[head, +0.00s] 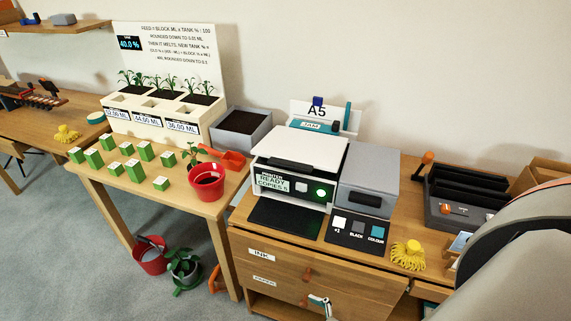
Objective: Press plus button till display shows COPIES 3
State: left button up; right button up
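The printer (298,160) is white and black and stands on the wooden cabinet. Its small display (272,184) shows READY and a COPIES line; the digit looks like 5 or 6, too small to be sure. A grey round button (301,186) and a pale one with a green edge (321,192) sit right of the display. A dark panel (356,231) in front bears squares marked +1 (339,223), BLACK (358,227) and COLOUR (377,232). No gripper is clearly visible; a pale arm part of mine fills the lower right.
A grey box-like unit (369,178) adjoins the printer. A yellow tangled thing (408,255) lies right of the panel. A red plant pot (206,182) stands at left. A small black-and-white object (319,305), unclear, shows before the drawers. The printer's front is unobstructed.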

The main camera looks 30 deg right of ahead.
aim_at(340, 222)
jog(key=z, duration=1.55)
